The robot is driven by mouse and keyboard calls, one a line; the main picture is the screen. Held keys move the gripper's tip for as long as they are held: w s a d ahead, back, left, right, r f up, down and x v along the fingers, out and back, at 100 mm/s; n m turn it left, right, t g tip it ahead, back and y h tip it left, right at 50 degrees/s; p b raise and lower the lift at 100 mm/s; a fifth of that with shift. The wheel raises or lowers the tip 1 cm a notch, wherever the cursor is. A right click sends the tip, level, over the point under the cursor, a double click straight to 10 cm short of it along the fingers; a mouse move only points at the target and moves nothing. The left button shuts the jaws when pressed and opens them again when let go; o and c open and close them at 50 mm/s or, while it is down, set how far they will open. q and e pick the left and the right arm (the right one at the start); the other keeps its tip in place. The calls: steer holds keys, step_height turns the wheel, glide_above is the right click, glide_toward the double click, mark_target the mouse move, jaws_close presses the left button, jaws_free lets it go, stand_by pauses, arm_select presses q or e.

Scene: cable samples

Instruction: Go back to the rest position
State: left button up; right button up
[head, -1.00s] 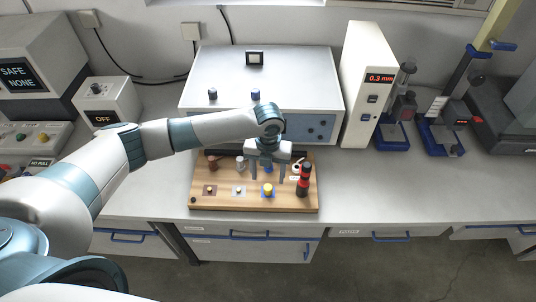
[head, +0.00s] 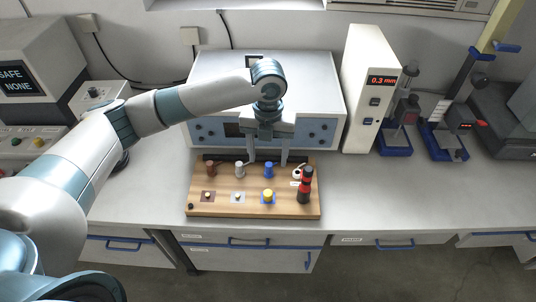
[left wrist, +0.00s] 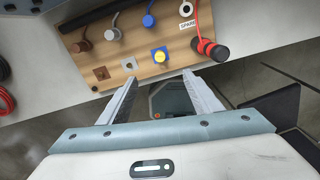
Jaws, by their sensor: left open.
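My left gripper (head: 267,158) is open with nothing between its fingers, above the back part of a wooden sample board (head: 225,209). In the left wrist view its fingers (left wrist: 160,78) are spread apart, below the board's front edge in the picture. The board holds a brown plug (head: 210,171), a grey plug (head: 239,171) and a blue plug (head: 268,171) in a back row. In front are a brown-based square (head: 207,197), a grey square (head: 238,199) and a yellow piece (head: 268,196) on a blue square. My right gripper does not show.
A black-and-red cylinder (head: 305,186) stands at the board's right, by a white ring (head: 297,173). A large instrument box (head: 320,85) is behind the board. A white unit (head: 366,90) reads 0.3 mm. The bench (head: 430,190) right of the board is clear.

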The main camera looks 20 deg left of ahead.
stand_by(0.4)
arm_select(q)
steer(key=s+d+f+n+t+h, duration=0.2)
steer(key=s+d+f+n+h, duration=0.2)
steer(key=s+d+f+n, duration=0.85)
steer(key=s+a+f+n+t+y, duration=0.1)
steer(key=s+a+f+n+y, duration=0.1)
steer(key=s+a+n, duration=0.75)
steer(key=s+a+f+n+t+y, duration=0.1)
steer(key=s+a+f+n+y, duration=0.1)
steer(key=s+a+n, duration=0.8)
step_height(320, 180, down, 32)
steer(key=d+g+b, duration=0.1)
steer(key=g+b, duration=0.1)
steer(key=b, duration=0.2)
steer(key=s+a+f+g+b, duration=0.1)
steer(key=s+a+f+b, duration=0.2)
steer(key=s+f, duration=1.5)
step_height(320, 180, down, 3)
steer(key=shift+s+f, duration=0.15)
steer(key=shift+s, duration=0.1)
